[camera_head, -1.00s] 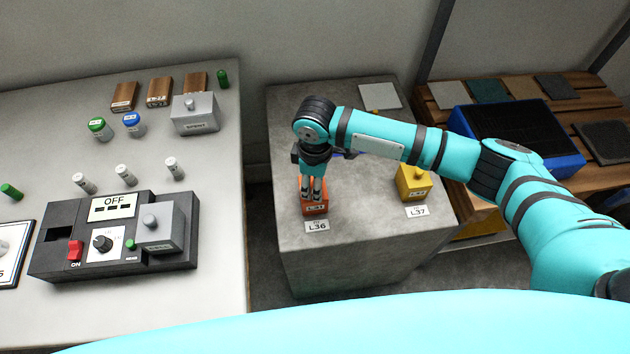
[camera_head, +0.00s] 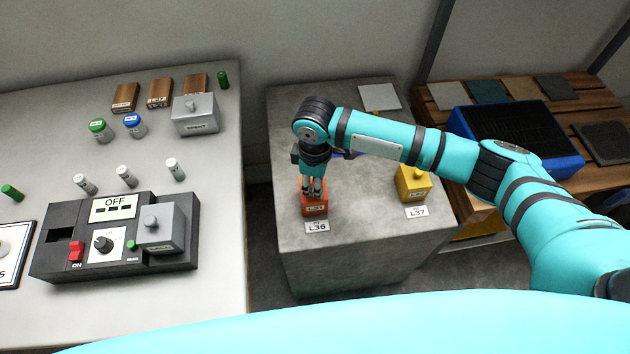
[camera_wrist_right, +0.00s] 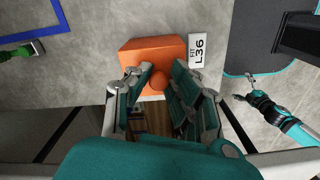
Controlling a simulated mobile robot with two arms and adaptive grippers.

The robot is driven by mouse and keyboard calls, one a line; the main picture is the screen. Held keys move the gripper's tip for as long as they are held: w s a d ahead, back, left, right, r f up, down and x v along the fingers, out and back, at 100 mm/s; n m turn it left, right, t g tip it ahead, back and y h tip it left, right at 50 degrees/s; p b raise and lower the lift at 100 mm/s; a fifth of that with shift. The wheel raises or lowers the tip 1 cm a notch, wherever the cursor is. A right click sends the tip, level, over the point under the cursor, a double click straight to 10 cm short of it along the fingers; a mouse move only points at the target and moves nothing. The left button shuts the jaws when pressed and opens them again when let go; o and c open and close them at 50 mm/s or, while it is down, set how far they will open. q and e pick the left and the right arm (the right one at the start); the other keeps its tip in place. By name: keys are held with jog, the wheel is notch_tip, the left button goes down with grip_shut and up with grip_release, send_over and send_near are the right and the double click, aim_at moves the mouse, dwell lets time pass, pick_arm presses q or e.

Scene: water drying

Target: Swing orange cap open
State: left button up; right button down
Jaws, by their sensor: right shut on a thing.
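The orange cap (camera_head: 315,209) is a small block with a round knob, on the grey pedestal (camera_head: 340,255) behind the L36 label. In the right wrist view the orange cap (camera_wrist_right: 150,52) sits ahead of my fingers, its orange knob (camera_wrist_right: 157,82) between them. My right gripper (camera_head: 313,188) points down over the cap and is shut on the knob; it also shows in the right wrist view (camera_wrist_right: 160,82). The arm hides part of the pedestal top behind it. My left gripper is not in view.
A yellow block (camera_head: 413,184) with a knob stands to the right, behind the L37 label (camera_head: 416,212). A black and grey device (camera_head: 60,255) and several vials are on the left table. A gap separates that table from the pedestal.

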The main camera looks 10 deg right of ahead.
jog(key=shift+w+r+p, duration=0.95)
jog(key=shift+w+p, duration=0.2)
jog(key=shift+p, duration=0.3)
jog(key=shift+w+r+p, duration=0.25)
jog(key=shift+w+p, duration=0.45)
jog(key=shift+w, duration=0.35)
jog(key=shift+w+d+f, duration=0.1)
jog(key=shift+w+f, duration=0.05)
jog(key=shift+w, duration=0.95)
jog(key=shift+s+f, duration=0.1)
jog(key=shift+f, duration=0.1)
jog(key=c, duration=1.2)
grip_release()
jog(key=shift+w+f, duration=0.15)
jog(key=shift+w, duration=0.05)
